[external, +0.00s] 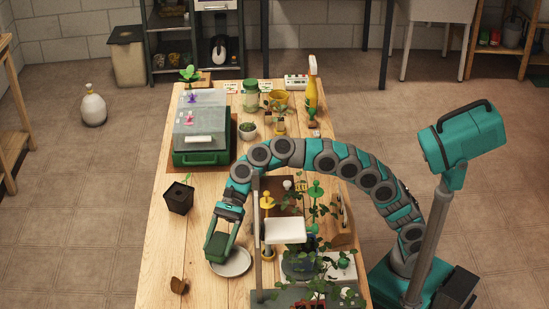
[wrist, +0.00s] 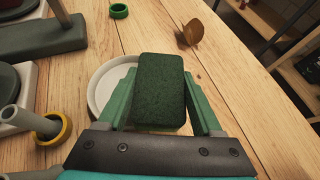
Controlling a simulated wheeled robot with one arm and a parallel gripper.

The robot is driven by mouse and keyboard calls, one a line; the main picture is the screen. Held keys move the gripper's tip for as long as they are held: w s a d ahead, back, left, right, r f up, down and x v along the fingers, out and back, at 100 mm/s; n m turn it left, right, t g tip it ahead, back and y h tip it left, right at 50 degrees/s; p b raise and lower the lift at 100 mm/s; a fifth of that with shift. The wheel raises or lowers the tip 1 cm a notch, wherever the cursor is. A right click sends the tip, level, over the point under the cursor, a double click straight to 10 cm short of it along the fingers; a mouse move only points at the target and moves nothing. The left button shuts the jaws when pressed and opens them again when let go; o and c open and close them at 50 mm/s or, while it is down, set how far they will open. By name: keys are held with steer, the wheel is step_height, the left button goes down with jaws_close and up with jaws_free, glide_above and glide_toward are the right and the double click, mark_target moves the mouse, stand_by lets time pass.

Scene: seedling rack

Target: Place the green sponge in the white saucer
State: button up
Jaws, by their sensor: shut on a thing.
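The green sponge (wrist: 158,88) is a dark green block. My gripper (wrist: 160,95) is shut on it, one finger on each side. In the external view, my gripper (external: 221,240) points down with the sponge (external: 218,246) between its fingers, over the left part of the white saucer. The white saucer (external: 237,264) lies on the wooden table, and its left rim also shows in the wrist view (wrist: 97,92). The sponge and fingers hide much of the saucer. I cannot tell whether the sponge touches it.
A black pot with a seedling (external: 180,197) stands left of the saucer. A small brown object (external: 179,286) lies near the front left. A rack with plants (external: 300,298) stands close on the right. The table left of the saucer is mostly clear.

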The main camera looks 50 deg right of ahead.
steer(key=shift+f, duration=0.2)
steer(key=o, duration=1.3)
steer(key=shift+r, duration=0.1)
steer(key=shift+r, duration=0.25)
steer(key=v, duration=1.2)
steer(key=shift+d+r, duration=0.1)
steer(key=shift+r, duration=0.05)
